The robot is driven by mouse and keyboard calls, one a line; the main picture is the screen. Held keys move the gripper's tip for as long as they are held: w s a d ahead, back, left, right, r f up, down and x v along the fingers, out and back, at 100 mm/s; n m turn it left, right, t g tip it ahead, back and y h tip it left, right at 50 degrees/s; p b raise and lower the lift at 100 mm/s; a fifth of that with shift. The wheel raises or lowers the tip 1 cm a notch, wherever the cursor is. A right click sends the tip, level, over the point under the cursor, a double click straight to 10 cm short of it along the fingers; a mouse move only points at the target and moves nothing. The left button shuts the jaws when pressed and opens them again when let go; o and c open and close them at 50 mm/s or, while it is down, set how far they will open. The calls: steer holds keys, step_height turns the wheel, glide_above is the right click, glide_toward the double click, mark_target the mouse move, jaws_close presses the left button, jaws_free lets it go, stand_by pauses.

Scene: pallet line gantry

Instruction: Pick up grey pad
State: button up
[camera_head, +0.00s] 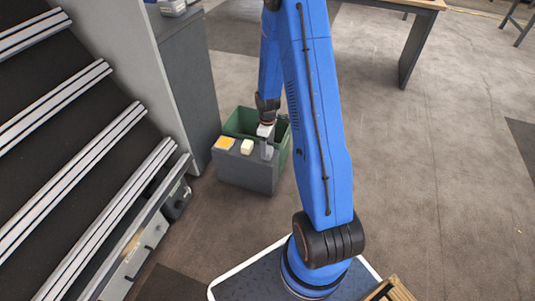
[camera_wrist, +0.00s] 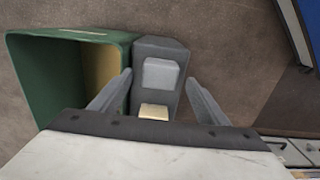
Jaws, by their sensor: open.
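The grey pad (camera_wrist: 161,73) is a light grey, rounded block lying on top of a dark grey stand (camera_wrist: 160,48). In the wrist view my gripper (camera_wrist: 159,77) is open, with one finger to each side of the pad and gaps between. I cannot tell how far the fingertips are above it. In the head view my gripper (camera_head: 267,143) is over the right end of the stand (camera_head: 245,174), and I cannot make out the pad there.
A cream block (camera_head: 247,146) and an orange-yellow piece (camera_head: 225,142) also lie on the stand. A green bin (camera_wrist: 64,39) stands right beside it. A grey cabinet (camera_head: 187,75) rises behind to the left.

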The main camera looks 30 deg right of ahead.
mark_target(268, 149)
steer(key=shift+f, duration=2.3)
steer(key=shift+c, duration=0.6)
steer(key=c, duration=1)
steer(key=shift+r, duration=0.1)
step_height(268, 149, up, 10)
steer(key=shift+f, duration=0.1)
